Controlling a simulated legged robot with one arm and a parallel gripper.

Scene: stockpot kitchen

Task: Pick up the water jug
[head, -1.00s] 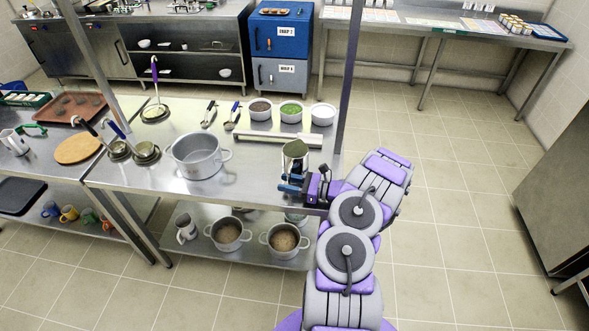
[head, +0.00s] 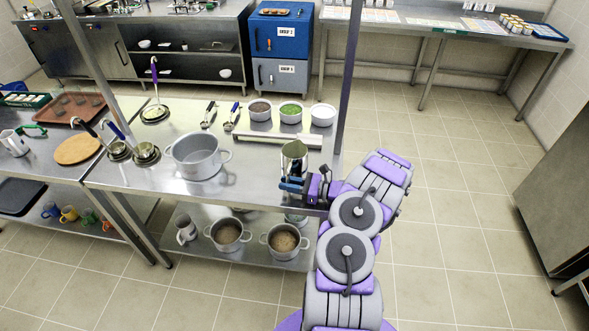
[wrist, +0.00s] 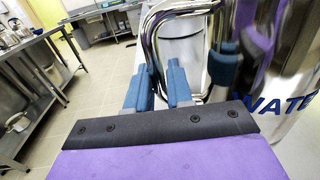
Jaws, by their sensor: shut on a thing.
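The water jug (head: 294,151) is a shiny metal jug at the right front of the steel counter in the head view, with its open top showing. In the wrist view the jug (wrist: 292,125) fills the right side, with part of the blue word "WATER" on its wall. Its bent metal handle (wrist: 152,28) comes down between my blue fingers. My gripper (head: 288,186) is at the jug's near side and is shut on the handle. The jug looks upright. Its lower part is hidden by my gripper, so I cannot tell whether its base touches the counter.
A large grey pot (head: 197,158) stands left of the jug on the counter. A long metal bar (head: 270,138) and bowls, including a white one (head: 323,115), lie behind it. A steel post (head: 347,70) rises close by at the right. Pots (head: 285,240) stand on the lower shelf.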

